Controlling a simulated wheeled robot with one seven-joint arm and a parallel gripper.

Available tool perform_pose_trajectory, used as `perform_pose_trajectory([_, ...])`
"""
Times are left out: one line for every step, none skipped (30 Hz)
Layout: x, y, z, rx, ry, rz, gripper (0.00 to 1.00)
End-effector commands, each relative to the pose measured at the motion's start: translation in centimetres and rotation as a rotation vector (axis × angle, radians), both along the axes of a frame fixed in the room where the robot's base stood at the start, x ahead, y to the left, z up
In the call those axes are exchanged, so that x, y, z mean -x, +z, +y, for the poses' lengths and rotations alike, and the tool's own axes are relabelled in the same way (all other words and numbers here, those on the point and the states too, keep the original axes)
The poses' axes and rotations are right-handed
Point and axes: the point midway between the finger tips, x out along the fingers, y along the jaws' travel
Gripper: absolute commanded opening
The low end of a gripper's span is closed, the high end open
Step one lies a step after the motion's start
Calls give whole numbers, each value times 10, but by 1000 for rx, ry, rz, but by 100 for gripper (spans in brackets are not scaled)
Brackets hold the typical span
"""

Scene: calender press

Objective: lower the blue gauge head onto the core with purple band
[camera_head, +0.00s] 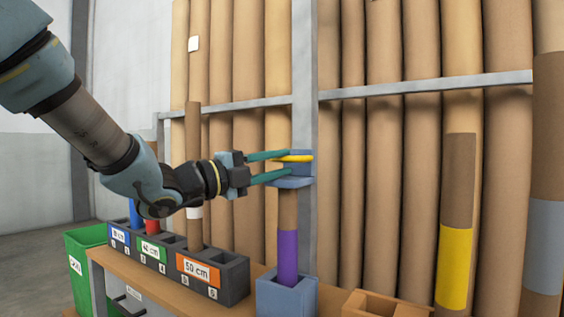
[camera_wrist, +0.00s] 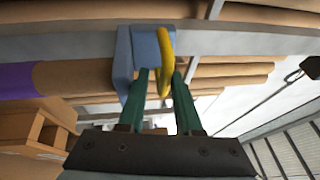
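The blue gauge head (camera_head: 300,181) with its yellow handle (camera_head: 295,158) sits at the top end of the brown core with the purple band (camera_head: 288,257), which stands upright in a blue-grey block. In the wrist view the gauge head (camera_wrist: 124,62) meets the core's end, with the purple band (camera_wrist: 15,81) at the left edge. My gripper (camera_head: 288,164) reaches in from the left. Its green fingers (camera_wrist: 161,72) are apart, one on each side of the yellow handle (camera_wrist: 165,50), with a gap showing to the left finger. It is not closed on the handle.
Dark bins (camera_head: 232,281) with length labels hold more cores to the left on the wooden bench. A green bin (camera_head: 86,243) stands at far left. Tall brown tubes and a grey rail (camera_head: 430,85) stand behind. A yellow-banded core (camera_head: 454,265) is at right.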

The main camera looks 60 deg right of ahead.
Motion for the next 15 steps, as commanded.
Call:
perform_pose_trajectory([-6, -3, 8, -9, 7, 0, 30])
perform_pose_trajectory([-8, -3, 13, -8, 6, 0, 30])
perform_pose_trajectory([-11, -4, 20, -9, 8, 0, 30])
perform_pose_trajectory([-14, -5, 26, -8, 9, 0, 30])
perform_pose_trajectory([-16, -6, 32, -8, 9, 1, 30])
perform_pose_trajectory([-18, -7, 39, -8, 7, 1, 30])
perform_pose_trajectory([-20, -8, 45, -7, 7, 0, 30])
perform_pose_trajectory([-23, -8, 50, -6, 8, 0, 30])
perform_pose_trajectory([-26, -9, 57, -6, 7, 0, 30])
perform_pose_trajectory([-27, -10, 62, -5, 6, 0, 30])
perform_pose_trajectory([-28, -11, 66, -5, 5, 1, 30])
perform_pose_trajectory([-31, -12, 71, -5, 6, 0, 30])
perform_pose_trajectory([-32, -13, 75, -4, 6, 0, 30])
perform_pose_trajectory([-34, -13, 78, -4, 5, 0, 30])
perform_pose_trajectory([-35, -14, 81, -4, 5, 0, 30])
